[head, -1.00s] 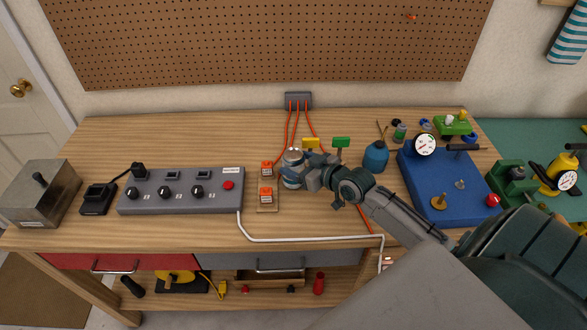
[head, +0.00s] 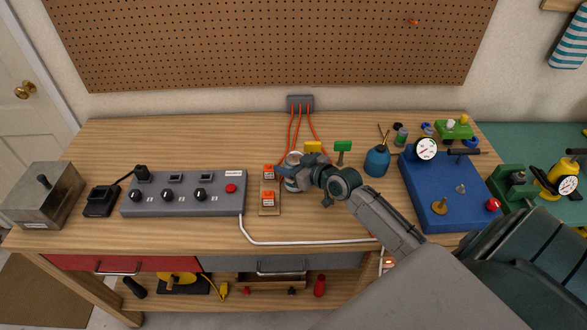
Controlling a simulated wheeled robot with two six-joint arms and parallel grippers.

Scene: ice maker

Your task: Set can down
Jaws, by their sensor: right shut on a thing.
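The can (head: 291,173) is a small silvery cylinder, upright, just right of the board with orange switches. My right gripper (head: 298,172) is shut on the can from its right side and hides part of it. The can is at or just above the wooden bench top; whether its base touches cannot be told. My left gripper is not in view.
An orange-switch board (head: 269,210) stands close to the can's left. A grey control box (head: 183,193) is farther left. Bare wood (head: 200,140) lies behind the box.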

